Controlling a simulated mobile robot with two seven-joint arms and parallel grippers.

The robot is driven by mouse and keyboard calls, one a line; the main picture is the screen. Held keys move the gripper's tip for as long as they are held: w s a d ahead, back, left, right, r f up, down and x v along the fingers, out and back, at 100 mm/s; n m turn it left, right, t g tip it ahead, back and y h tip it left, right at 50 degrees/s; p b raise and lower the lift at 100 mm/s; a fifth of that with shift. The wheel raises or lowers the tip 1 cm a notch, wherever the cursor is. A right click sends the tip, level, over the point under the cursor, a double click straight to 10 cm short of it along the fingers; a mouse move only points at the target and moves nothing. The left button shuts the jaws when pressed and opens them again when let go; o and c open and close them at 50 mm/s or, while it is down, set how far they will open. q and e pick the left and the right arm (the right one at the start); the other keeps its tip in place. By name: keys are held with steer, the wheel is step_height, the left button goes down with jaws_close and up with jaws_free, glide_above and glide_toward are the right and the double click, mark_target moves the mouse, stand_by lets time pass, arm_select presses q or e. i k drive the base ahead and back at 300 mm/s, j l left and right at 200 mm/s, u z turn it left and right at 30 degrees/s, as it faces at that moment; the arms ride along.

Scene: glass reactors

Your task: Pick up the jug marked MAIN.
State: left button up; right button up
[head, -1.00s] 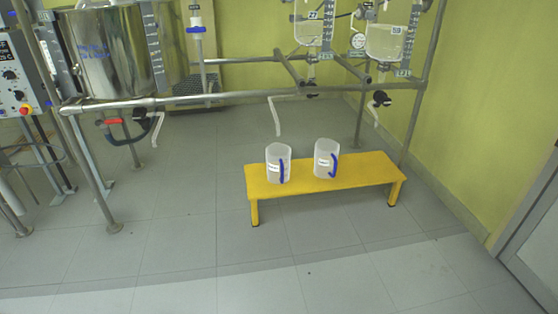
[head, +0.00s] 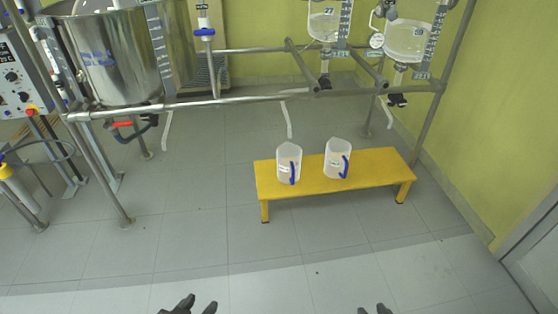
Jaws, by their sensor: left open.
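Two clear white jugs with blue handles stand upright on a yellow bench (head: 310,188). The left jug (head: 285,155) and the right jug (head: 334,156) each carry a small white label. The lettering is too small to read, so I cannot tell which is marked MAIN. My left gripper (head: 198,304) shows only its fingertips at the bottom edge, apart and empty. My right gripper (head: 373,309) also shows only its fingertips at the bottom edge, with a gap between them. Both grippers are well in front of the bench and touch nothing.
A metal pipe frame (head: 230,100) runs behind and above the bench, with glass vessels (head: 408,42) and thin drain tubes hanging from it. A steel tank (head: 110,60) stands at left. A yellow wall (head: 500,110) closes the right. The tiled floor before the bench is clear.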

mark_target(288, 155)
steer(key=i+j+u, duration=0.3)
steer(key=i, duration=0.9)
steer(key=i+l+u, duration=0.3)
steer(key=i, duration=0.9)
steer(key=j, duration=0.1)
